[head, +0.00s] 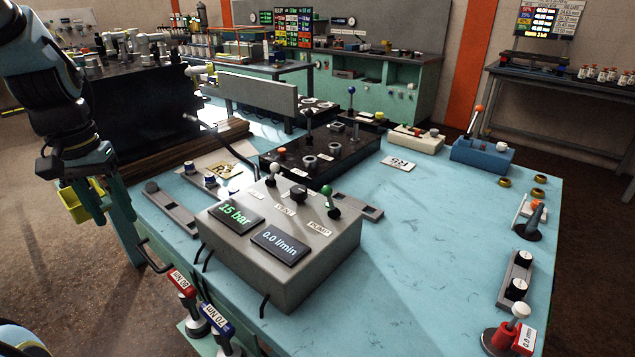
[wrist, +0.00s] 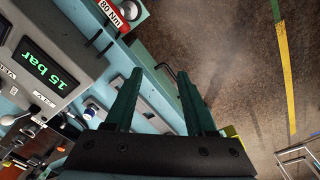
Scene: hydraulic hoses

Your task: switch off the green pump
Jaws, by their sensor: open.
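A grey control box (head: 285,262) stands on the light blue bench in the head view. Its right rear corner carries a lever with a green knob (head: 326,190), beside a label reading PUMP (head: 319,229). The lever leans slightly left from its dark base. The box's displays read 15 bar (head: 236,213) and 0.0 l/min (head: 280,247). A white-knobbed lever (head: 275,169) and a black dial (head: 298,192) are also on top. My gripper (head: 114,216) is open and empty, pointing down left of the bench. In the wrist view my gripper (wrist: 160,76) is over floor and bench edge; the green knob is not seen there.
A black valve block (head: 318,158) with upright levers stands behind the box. Red (head: 180,282) and blue (head: 216,319) tagged tools hang at the bench's front edge. A blue lever box (head: 482,156) stands at back right. The bench right of the grey box is largely clear.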

